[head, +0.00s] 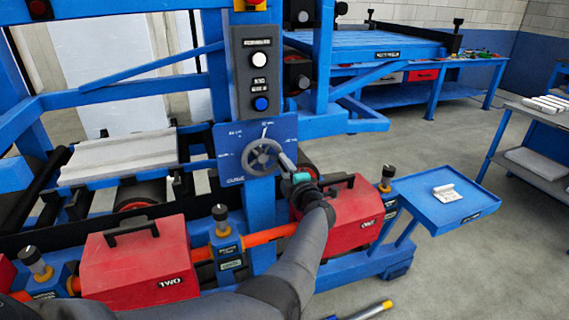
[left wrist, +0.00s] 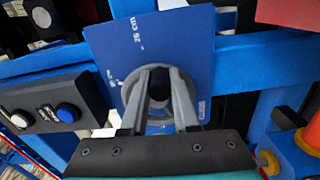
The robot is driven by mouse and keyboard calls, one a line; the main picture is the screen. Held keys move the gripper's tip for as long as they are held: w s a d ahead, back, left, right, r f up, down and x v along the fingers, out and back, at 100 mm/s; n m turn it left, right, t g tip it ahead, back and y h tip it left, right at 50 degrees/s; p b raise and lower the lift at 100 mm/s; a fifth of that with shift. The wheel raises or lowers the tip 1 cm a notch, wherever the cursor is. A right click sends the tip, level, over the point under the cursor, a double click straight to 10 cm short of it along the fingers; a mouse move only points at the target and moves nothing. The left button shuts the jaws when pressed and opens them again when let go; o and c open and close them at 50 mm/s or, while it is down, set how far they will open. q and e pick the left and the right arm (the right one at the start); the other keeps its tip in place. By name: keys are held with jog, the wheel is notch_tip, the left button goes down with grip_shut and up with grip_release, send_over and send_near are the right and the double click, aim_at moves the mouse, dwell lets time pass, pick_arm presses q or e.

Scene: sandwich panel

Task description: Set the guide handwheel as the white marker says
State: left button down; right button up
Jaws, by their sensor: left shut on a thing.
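The grey guide handwheel (head: 262,157) is mounted on a blue dial plate (head: 229,140) with white marks and lettering. A white mark (head: 266,129) is above the wheel, its text too small to read for sure. My left gripper (head: 287,164) reaches the wheel's right side. In the left wrist view, the two fingers (left wrist: 160,80) of the left gripper are shut on a dark round handle knob (left wrist: 158,92) of the wheel. The blue plate (left wrist: 190,40) is behind it, with lettering that seems to read 25 cm. The fingers hide part of the wheel. My right gripper is not in view.
A dark button panel (head: 258,75) with white and blue buttons is above the plate. Red covers marked TWO (head: 138,262) and ONE (head: 345,215) are below, on either side. A blue tray (head: 425,205) with a white item is at the right.

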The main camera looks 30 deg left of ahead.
pick_arm(q)
jog(key=shift+f, duration=0.2)
dwell(0.3)
jog(key=c, duration=0.7)
grip_release()
jog(key=shift+r, duration=0.1)
